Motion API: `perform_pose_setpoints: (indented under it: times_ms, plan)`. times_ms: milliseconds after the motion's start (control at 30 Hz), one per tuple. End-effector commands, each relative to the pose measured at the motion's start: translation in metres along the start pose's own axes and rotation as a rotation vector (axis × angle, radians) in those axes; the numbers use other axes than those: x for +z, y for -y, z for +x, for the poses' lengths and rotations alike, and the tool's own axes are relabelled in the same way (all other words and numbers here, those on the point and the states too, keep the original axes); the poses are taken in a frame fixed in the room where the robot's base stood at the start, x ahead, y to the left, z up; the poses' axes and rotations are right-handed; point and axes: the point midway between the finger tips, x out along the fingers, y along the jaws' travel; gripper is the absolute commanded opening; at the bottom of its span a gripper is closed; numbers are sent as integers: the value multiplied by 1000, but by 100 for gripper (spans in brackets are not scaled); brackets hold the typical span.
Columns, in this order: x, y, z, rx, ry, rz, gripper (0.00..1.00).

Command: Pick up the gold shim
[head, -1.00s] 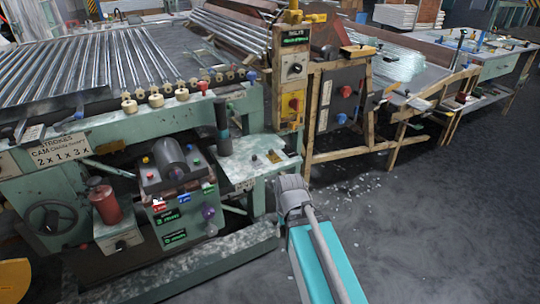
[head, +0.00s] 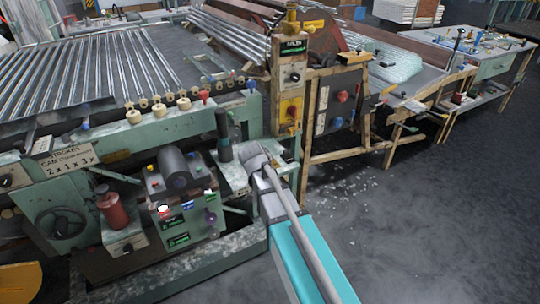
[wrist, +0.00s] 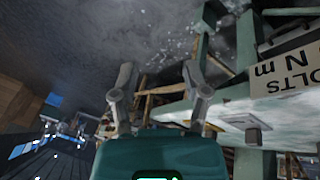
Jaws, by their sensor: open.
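I cannot make out the gold shim for certain in either view. The pale green side shelf (head: 233,178) of the machine is partly covered by my arm in the head view. My gripper (head: 257,152) is over this shelf, and its fingers are too small there to judge. In the wrist view my gripper (wrist: 158,80) has its two fingers spread apart with nothing between them. To their right is a pale ledge (wrist: 215,113) with a small dark knob-like piece (wrist: 252,135) on a light plate.
A dark upright cylinder (head: 223,135) stands just left of my gripper. A control post (head: 291,85) with a yellow panel rises behind it. A wooden frame (head: 345,155) is to the right. A lettered sign (wrist: 285,70) shows in the wrist view. The grey floor at right is open.

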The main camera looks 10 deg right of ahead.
Motion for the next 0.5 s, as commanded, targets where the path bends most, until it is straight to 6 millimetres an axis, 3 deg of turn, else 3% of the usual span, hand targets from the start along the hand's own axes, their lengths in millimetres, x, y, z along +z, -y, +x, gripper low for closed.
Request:
perform_pose_setpoints:
  times_ms: [33, 200, 500]
  plan:
    - [-17, 13, -18, 21, -32, 55, 60]
    - [-50, 43, -55, 75, -152, 263, 60]
    - [-90, 90, -112, 90, -352, 569, 60]
